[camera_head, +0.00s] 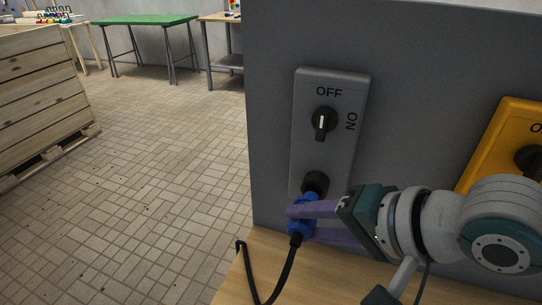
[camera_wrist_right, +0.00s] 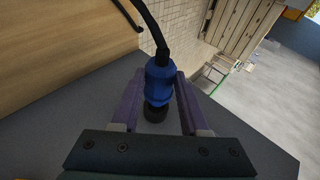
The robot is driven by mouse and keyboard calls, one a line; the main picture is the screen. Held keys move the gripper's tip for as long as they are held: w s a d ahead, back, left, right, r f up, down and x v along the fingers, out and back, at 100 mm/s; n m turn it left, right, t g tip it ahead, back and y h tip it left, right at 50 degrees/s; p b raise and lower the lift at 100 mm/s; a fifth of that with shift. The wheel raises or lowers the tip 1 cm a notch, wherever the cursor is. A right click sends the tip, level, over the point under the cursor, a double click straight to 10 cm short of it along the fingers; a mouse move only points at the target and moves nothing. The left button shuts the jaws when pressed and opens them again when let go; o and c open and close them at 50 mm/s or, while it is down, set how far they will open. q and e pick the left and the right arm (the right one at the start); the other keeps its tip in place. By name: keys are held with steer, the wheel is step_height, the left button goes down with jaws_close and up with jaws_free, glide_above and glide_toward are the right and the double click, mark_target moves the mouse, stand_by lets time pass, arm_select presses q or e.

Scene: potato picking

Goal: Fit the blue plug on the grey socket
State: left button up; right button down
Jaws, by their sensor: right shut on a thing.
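The grey socket (camera_head: 316,181) is a grey wall plate with an OFF/ON knob above and a round black outlet at its lower end. The blue plug (camera_head: 301,226) is just below and against the black outlet, tilted up toward it; I cannot tell how deep it sits. My right gripper (camera_head: 300,222) comes from the right with purple fingers shut on the plug. In the right wrist view the plug (camera_wrist_right: 158,84) is between the two fingers (camera_wrist_right: 158,100), its front end at the black outlet (camera_wrist_right: 155,112). My left gripper is not in view.
A black cable (camera_head: 278,282) runs from the plug down over the wooden table (camera_head: 235,284). A yellow switch plate (camera_head: 500,150) is on the grey panel (camera_head: 420,60) at right. A wooden crate (camera_head: 40,90) and a green table (camera_head: 145,20) stand beyond on open tiled floor.

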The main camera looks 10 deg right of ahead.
stand_by(0.7)
steer(key=shift+w+d, duration=0.1)
steer(key=shift+w, duration=0.05)
stand_by(0.3)
steer(key=shift+w+d, duration=0.2)
steer(key=shift+w, duration=0.1)
steer(key=shift+w+d+b, duration=0.55)
steer(key=shift+w+d, duration=0.1)
steer(key=shift+w, duration=0.25)
steer(key=shift+c, duration=1.7)
jaws_free()
